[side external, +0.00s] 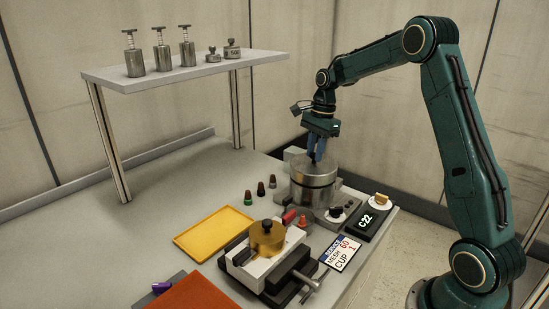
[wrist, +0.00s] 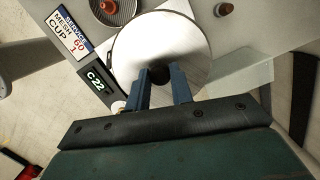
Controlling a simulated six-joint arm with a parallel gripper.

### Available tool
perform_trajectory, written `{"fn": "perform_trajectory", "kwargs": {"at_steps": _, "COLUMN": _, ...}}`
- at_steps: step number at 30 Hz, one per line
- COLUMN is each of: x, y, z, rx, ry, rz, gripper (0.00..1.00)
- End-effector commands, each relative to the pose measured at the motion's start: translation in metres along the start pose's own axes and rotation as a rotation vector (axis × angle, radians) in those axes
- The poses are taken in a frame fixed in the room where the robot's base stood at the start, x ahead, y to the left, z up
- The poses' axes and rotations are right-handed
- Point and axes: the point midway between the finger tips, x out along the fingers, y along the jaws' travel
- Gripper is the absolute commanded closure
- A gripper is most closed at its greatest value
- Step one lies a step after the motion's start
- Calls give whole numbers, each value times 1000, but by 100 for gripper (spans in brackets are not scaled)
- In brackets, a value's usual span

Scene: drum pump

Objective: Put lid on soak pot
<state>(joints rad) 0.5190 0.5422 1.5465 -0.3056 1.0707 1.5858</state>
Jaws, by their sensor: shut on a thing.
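The soak pot (side external: 312,193) is a metal cylinder at the back right of the bench. Its round silver lid (side external: 326,165) is over the top of the pot; I cannot tell whether it is fully seated. In the wrist view the lid (wrist: 135,45) is a bright disc that hides the pot below. My gripper (side external: 316,158) points down from above and is shut on the lid's dark knob. In the wrist view the two blue fingers of my gripper (wrist: 160,78) are on either side of the knob (wrist: 160,74).
A yellow tray (side external: 213,232), a vise (side external: 262,268) with a brass piece, and small bottles (side external: 261,188) stand left of the pot. In front are a C22 display (side external: 366,220) and a sign card (side external: 341,252). A shelf (side external: 200,77) with metal containers rises at back left.

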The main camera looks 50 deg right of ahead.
Motion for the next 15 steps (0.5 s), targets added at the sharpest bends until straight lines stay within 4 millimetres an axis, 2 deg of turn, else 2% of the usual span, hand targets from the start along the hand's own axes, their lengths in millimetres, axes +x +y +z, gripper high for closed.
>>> {"fn": "perform_trajectory", "kwargs": {"at_steps": 15, "x": 5, "y": 0, "z": -1, "rx": 0, "ry": 0, "rz": 0, "gripper": 100}}
